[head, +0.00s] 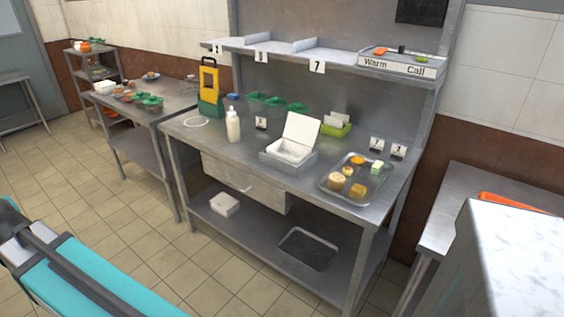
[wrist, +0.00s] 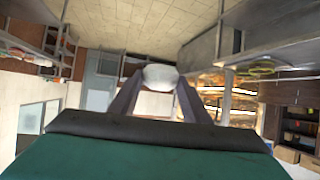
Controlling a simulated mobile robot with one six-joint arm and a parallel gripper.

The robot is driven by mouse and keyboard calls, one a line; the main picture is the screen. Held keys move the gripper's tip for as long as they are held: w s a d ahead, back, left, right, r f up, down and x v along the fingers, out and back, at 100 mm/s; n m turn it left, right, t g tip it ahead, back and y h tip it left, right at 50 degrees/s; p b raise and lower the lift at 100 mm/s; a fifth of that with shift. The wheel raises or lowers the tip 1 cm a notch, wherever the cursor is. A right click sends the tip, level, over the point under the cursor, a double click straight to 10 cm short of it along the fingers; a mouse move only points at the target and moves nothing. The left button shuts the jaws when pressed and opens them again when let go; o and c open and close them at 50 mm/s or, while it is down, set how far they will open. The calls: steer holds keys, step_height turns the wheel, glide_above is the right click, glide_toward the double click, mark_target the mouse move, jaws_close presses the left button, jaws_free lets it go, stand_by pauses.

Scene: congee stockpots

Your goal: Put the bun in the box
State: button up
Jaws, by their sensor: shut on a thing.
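The bun (wrist: 160,77) is a smooth, white, rounded thing in the wrist view. My gripper (wrist: 158,88) is shut on it, with one finger on each side. The fingers hide part of its sides. My gripper and the bun do not show in the head view. The white box (head: 290,150) stands on the steel worktable in the head view, in a grey holder, with its lid (head: 301,129) raised. I see no bun in its visible inside.
A metal tray (head: 333,186) with several food pieces sits right of the box. A white bottle (head: 233,127), a yellow and green stand (head: 209,88) and green-lidded tubs (head: 273,102) stand left and behind. A shelf (head: 335,57) with number cards overhangs the table's back.

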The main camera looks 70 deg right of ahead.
steer(key=s+d+f+m+g+h+p, duration=0.1)
steer(key=s+d+m+h+p, duration=0.1)
steer(key=d, duration=0.6)
steer(key=s+d+f+m+h+p, duration=0.1)
steer(key=s+d+m+h+p, duration=0.1)
steer(key=d, duration=0.7)
steer(key=s+d+f+m+g+h+p, duration=0.1)
steer(key=s+d+f+m+h+p, duration=0.15)
steer(key=d, duration=0.55)
steer(key=s+d+f+m+g+h+p, duration=0.1)
steer(key=s+d+m+g+h+p, duration=0.15)
steer(key=s+d, duration=0.5)
steer(key=s+d+m+g+h+p, duration=0.1)
steer(key=s+d+m+p, duration=0.2)
steer(key=d, duration=0.7)
steer(key=s+d+m+g+p, duration=0.3)
steer(key=s+d, duration=0.4)
steer(key=s, duration=0.5)
steer(key=s+d+m+g+h+p, duration=0.1)
steer(key=s+d+m+g+p, duration=0.2)
steer(key=s+d, duration=0.4)
steer(key=s+d+m+g+p, duration=0.2)
steer(key=s+d+g+p, duration=0.2)
steer(key=s, duration=1.5)
steer(key=d+p, duration=0.1)
steer(key=d, duration=0.1)
steer(key=shift+s+d+f+m+h, duration=0.15)
steer(key=shift+d+f+m+h, duration=0.15)
steer(key=shift+d+m, duration=0.1)
